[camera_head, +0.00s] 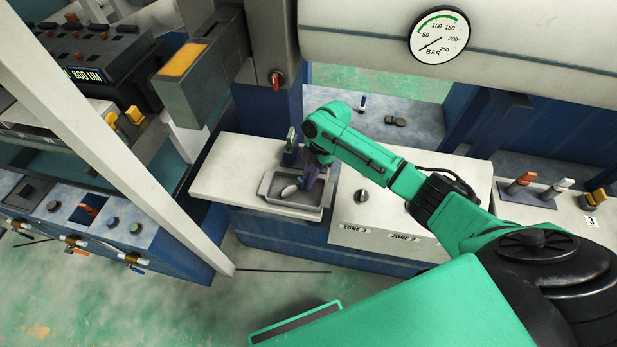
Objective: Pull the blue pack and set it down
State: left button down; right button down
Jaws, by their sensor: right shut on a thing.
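My right gripper (313,171) reaches down over a shallow grey tray (273,187) on the light worktop. It is shut on a small blue-purple thing (309,178), which looks like the blue pack, at the tray's back right. The pack is small and partly hidden by the gripper, so I cannot tell whether it touches the tray. My left gripper is not in view.
To the right is a light panel with a black knob (361,196) and zone labels. A slanted beam (110,150) crosses the left side. The worktop (228,177) left of the tray is clear.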

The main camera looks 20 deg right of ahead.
jog(key=shift+f, duration=0.3)
dwell(0.4)
jog(key=c, duration=0.8)
grip_release()
jog(key=b+v, duration=0.1)
jog(key=v, duration=1.3)
jog(key=shift+r, duration=0.3)
